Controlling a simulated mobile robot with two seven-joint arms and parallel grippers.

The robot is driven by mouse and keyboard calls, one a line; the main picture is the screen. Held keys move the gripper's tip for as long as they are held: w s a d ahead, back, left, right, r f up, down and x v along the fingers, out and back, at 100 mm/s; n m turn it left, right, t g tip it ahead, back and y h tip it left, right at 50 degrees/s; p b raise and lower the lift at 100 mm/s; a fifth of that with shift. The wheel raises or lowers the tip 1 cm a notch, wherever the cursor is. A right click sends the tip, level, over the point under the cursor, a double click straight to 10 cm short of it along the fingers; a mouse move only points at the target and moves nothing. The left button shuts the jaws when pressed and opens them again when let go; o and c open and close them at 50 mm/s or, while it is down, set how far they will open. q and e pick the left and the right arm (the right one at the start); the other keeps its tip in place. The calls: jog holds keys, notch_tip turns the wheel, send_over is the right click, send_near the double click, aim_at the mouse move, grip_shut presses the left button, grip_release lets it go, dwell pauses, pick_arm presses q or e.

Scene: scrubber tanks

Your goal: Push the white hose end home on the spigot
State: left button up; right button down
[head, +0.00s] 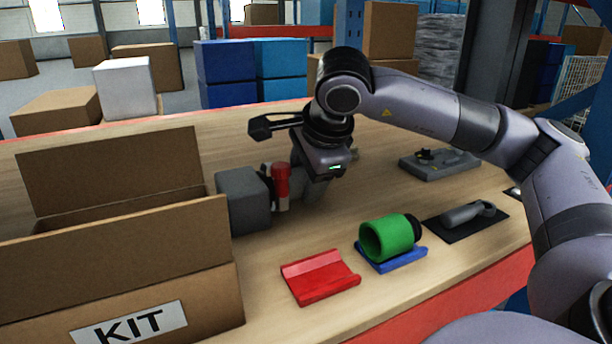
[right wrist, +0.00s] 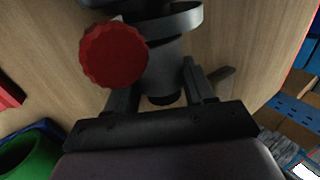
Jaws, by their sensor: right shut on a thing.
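My right gripper (head: 322,178) points down over the middle of the bench beside a grey block (head: 243,200). In the right wrist view its two fingers (right wrist: 160,95) are closed about a grey tapered fitting (right wrist: 170,62), which has a dark end between them. A red knob (right wrist: 113,55) stands out from the fitting's side; it also shows in the head view (head: 281,182), right of the block. I cannot make out a white hose end or a bare spigot, and whether the fitting touches the block is hidden. My left gripper is out of view.
An open KIT box (head: 120,290) stands at left. An empty red cradle (head: 320,277) lies in front; a green cup (head: 388,238) rests on a blue cradle (head: 405,260). A grey tool (head: 467,214) lies on a black mat, with a grey plate (head: 440,166) behind it.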

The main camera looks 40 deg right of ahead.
jog(key=shift+w+a, duration=0.2)
jog(key=shift+a, duration=0.5)
dwell(0.4)
jog(key=shift+b, duration=0.35)
jog(key=shift+a, duration=0.2)
dwell(0.3)
